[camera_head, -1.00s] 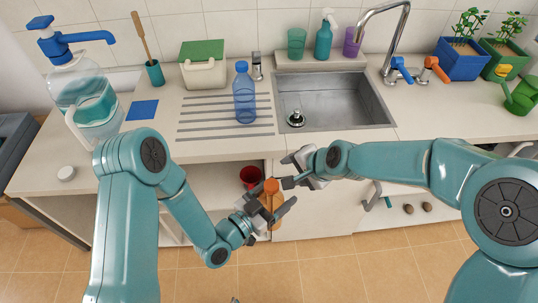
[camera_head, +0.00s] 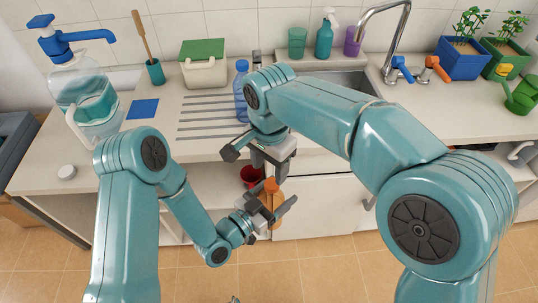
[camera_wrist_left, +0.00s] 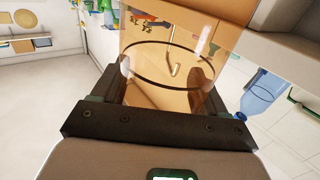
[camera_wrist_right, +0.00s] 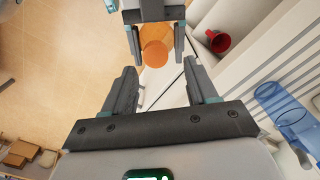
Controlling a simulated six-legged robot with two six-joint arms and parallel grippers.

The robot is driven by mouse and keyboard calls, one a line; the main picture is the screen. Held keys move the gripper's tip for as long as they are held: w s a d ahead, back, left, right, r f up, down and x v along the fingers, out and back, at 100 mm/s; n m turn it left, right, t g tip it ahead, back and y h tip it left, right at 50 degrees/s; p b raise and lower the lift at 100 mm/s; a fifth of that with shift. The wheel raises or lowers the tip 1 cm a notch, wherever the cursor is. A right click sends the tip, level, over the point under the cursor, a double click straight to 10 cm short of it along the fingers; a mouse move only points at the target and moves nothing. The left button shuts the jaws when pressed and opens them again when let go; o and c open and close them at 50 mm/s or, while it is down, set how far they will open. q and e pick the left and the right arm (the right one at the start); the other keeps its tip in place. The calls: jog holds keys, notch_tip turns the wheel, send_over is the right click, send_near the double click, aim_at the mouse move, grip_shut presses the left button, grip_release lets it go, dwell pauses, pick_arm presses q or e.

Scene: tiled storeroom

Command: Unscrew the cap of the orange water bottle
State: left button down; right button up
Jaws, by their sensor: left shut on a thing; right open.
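The orange bottle (camera_head: 276,200) is translucent and stands upright, held in front of the counter. My left gripper (camera_head: 272,213) is shut around its body. In the left wrist view the bottle (camera_wrist_left: 165,65) fills the space between the fingers. Its orange cap (camera_head: 271,184) is on top and also shows in the right wrist view (camera_wrist_right: 155,54). My right gripper (camera_head: 257,163) points downward above the cap, open and empty. In the right wrist view the cap lies beyond the open fingers (camera_wrist_right: 160,82), apart from them. My right arm hides part of the sink.
A blue bottle (camera_head: 241,90) stands on the counter's draining grooves, partly behind my right arm. A red cup (camera_head: 250,176) is on the shelf below, just behind the orange bottle. The counter edge (camera_head: 200,160) is close behind both grippers.

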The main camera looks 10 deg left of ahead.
aim_at(269, 182)
jog(key=shift+f, duration=2.3)
